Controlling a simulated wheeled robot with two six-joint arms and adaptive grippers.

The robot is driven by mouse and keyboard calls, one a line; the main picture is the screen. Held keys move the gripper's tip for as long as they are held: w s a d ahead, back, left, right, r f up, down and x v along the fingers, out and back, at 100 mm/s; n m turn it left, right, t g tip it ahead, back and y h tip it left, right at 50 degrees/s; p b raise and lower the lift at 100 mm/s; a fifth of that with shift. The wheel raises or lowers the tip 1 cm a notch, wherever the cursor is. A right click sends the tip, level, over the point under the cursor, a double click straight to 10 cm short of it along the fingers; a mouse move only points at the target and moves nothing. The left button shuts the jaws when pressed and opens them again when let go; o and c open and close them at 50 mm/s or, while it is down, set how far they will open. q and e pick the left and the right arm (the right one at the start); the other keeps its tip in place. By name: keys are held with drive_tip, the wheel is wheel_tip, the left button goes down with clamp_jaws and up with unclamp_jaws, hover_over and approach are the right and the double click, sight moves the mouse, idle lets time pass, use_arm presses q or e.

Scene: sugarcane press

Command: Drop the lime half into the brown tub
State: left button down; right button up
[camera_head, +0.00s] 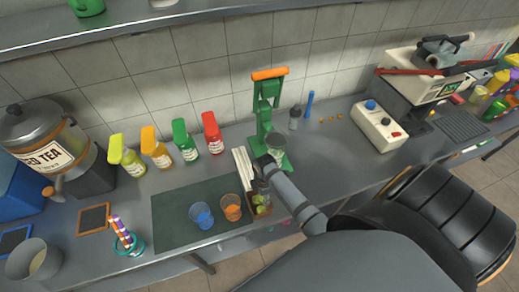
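My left gripper is not in view.
A green hand press (268,100) with an orange handle stands just behind my gripper. A blue cup (201,215) and an orange cup (230,207) are on the mat (170,215) to the left. Several bottles line the wall. A white control box (380,127) is at right.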

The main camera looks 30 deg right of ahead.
drive_tip(key=o, duration=1.1)
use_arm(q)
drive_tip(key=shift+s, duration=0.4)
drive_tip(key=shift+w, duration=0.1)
use_arm(e)
wheel_tip(320, 180, up, 12)
